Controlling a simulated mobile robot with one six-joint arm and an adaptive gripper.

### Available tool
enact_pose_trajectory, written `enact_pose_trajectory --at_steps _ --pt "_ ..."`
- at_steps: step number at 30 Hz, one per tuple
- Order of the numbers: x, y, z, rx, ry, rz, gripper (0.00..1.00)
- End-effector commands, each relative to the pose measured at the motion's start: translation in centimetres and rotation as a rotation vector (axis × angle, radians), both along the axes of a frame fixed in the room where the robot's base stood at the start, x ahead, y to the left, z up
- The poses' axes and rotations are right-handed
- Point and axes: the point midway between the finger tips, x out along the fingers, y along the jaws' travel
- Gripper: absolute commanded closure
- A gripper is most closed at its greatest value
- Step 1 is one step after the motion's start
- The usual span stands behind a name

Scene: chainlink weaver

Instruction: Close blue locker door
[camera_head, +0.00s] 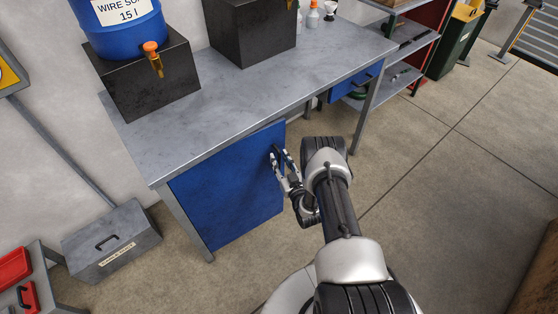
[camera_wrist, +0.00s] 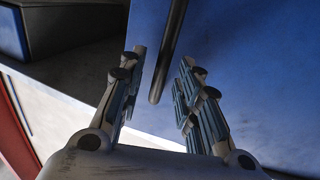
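The blue locker door (camera_head: 225,190) hangs under the front of the grey workbench. Its top edge runs nearly in line with the bench front; I cannot tell whether it is fully shut or slightly ajar. My gripper (camera_head: 279,153) is at the door's right side, by its dark handle. In the wrist view the dark bar handle (camera_wrist: 172,45) lies between the two fingers of my gripper (camera_wrist: 162,57), with space visible on both sides. The fingers are apart, and the blue door face (camera_wrist: 260,75) fills the right of that view.
The grey workbench (camera_head: 240,95) carries black boxes and a blue barrel (camera_head: 120,28). A grey toolbox (camera_head: 112,242) stands on the floor at left. A blue drawer (camera_head: 355,82) and a shelf rack (camera_head: 408,45) are at the back right.

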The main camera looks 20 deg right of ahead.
Motion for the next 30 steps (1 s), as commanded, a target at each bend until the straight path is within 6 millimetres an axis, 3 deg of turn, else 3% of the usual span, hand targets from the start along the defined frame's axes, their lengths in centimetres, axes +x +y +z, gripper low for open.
enact_pose_trajectory --at_steps 6,14,27,30 --pt "1.47 -0.04 0.03 -0.001 -0.001 0.000 0.69" --pt "1.54 -0.05 0.07 -0.001 0.000 0.000 0.69" --pt "1.50 -0.05 0.03 -0.001 0.000 0.000 0.98" --pt "1.49 -0.05 0.03 -0.001 0.001 0.000 1.00"
